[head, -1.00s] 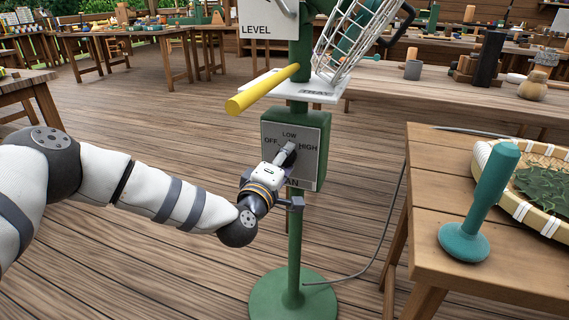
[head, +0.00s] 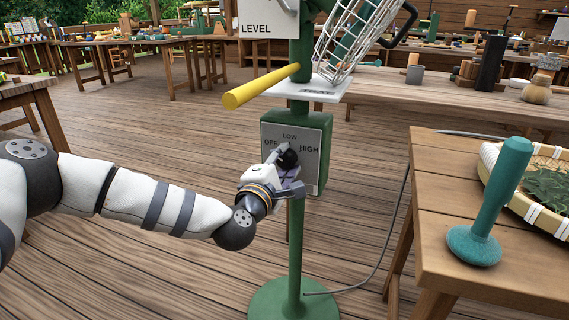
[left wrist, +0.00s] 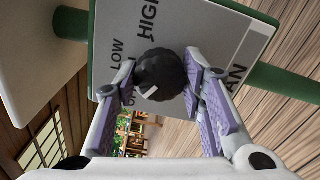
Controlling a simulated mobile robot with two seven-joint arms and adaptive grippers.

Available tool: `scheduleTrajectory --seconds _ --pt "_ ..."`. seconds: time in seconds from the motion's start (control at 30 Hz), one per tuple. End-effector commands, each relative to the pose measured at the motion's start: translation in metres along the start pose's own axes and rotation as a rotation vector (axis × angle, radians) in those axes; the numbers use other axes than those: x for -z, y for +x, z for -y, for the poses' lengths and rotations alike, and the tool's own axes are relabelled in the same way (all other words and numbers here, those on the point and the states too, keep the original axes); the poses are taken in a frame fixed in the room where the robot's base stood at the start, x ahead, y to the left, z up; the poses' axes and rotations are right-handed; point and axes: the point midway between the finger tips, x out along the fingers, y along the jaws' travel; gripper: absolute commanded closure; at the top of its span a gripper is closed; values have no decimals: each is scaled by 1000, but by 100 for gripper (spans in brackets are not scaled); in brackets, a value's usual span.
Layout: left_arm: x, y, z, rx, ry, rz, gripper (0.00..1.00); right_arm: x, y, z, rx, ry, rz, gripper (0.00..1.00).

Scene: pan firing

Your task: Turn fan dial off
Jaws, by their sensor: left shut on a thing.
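The panel reads OFF, LOW and HIGH. My left gripper (head: 282,168) is at the dial, with its fingers on either side of it. In the left wrist view the dial (left wrist: 160,72) sits between the two purple-padded fingers (left wrist: 163,82). Its white mark faces the lower left, away from HIGH. My right gripper is not in view.
A yellow bar (head: 260,87) and a small white tray (head: 325,91) stick out above the dial box. The green pole stands on a round base (head: 294,302). A wooden table (head: 465,250) at right holds a teal tool (head: 490,210) and a woven basket (head: 542,205).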

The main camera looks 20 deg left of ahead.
Motion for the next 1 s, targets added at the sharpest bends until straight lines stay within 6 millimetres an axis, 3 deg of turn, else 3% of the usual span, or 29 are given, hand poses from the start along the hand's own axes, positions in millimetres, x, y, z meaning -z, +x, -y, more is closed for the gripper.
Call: scheduleTrajectory --seconds 0.37,0.4,0.5,0.8,0.87,1.0 --pt "-1 0 0 1 -8 1 91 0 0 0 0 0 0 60" --pt "-1 0 0 1 -8 1 61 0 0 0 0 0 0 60" --pt "-1 0 0 1 -7 1 43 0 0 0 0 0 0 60" --pt "0 -2 0 1 -6 0 43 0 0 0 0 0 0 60" --pt "-1 -10 1 3 -7 2 43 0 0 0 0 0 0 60" --pt "0 -45 1 4 -8 2 43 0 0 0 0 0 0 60"
